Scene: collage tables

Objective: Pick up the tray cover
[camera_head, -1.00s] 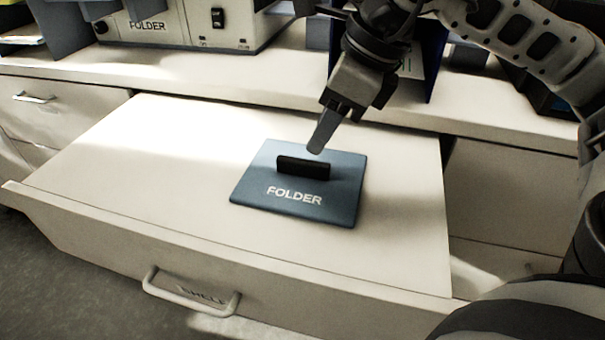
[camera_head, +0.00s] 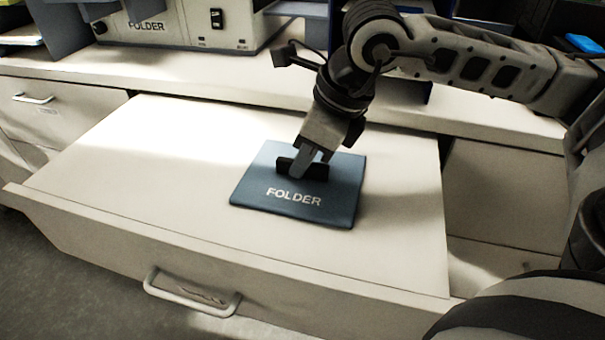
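The tray cover is a flat blue-grey panel (camera_head: 330,205) marked FOLDER, with a black bar handle (camera_head: 317,172) standing on its top. It lies flat on the pulled-out white drawer surface. My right gripper (camera_head: 302,172) is down at the handle, with a finger in front of the handle's left part. The far finger is largely hidden, so I cannot tell whether the fingers press on the handle. My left gripper is out of view.
The white drawer top (camera_head: 150,160) is clear to the left of the cover. A white machine labelled FOLDER (camera_head: 180,25) stands on the counter behind. A drawer handle (camera_head: 190,300) is at the front, and a blue object (camera_head: 584,43) lies at the upper right.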

